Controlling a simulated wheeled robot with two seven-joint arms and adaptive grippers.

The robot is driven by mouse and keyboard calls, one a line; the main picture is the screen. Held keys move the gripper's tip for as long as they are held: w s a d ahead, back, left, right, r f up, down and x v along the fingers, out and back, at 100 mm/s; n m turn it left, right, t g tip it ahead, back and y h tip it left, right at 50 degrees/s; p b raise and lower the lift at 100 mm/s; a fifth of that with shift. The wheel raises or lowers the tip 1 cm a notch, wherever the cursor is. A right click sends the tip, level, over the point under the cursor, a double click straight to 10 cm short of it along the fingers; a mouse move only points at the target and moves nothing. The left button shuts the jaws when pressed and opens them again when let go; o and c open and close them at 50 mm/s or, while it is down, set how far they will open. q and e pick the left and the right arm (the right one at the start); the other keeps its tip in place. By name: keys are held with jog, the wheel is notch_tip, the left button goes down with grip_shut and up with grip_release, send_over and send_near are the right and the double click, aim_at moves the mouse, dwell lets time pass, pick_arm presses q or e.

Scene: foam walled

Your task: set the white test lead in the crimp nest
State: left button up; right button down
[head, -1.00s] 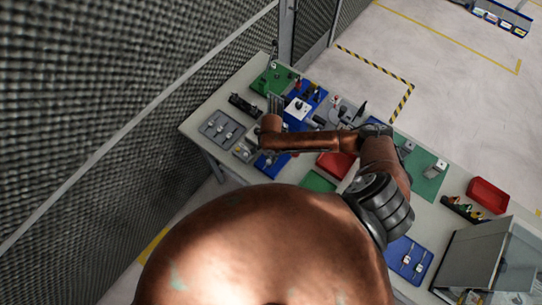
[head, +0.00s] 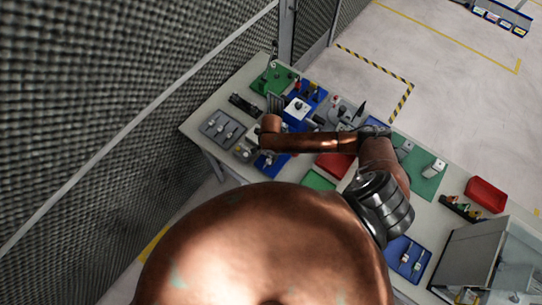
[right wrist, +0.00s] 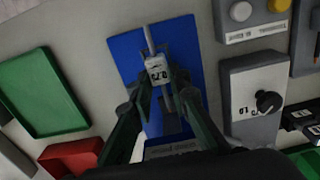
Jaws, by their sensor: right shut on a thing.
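My right gripper (right wrist: 160,84) has its two dark fingers closed around a white, labelled block, which I take to be the white test lead (right wrist: 157,67). A thin grey rod runs up from the block in the right wrist view. Block and fingers are over a blue board (right wrist: 124,62), probably the crimp nest's base; dark fittings show between the fingers. Whether the lead touches the nest cannot be told. In the head view my right arm reaches left across the bench and hides the gripper; the blue board (head: 272,168) shows beneath its wrist. My left gripper is not in view.
In the right wrist view a green tray (right wrist: 40,92) and a red tray (right wrist: 72,158) lie left. A grey box with a black knob (right wrist: 268,101) stands close on the right, below a panel with buttons (right wrist: 250,15). A mesh wall (head: 100,110) borders the bench's left side.

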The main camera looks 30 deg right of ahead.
jog(key=shift+f, duration=0.7)
jog(key=c, duration=1.7)
grip_release()
jog(key=shift+c, duration=0.2)
jog(key=shift+r, duration=0.25)
notch_tip(320, 180, up, 12)
jog(key=shift+f, duration=0.2)
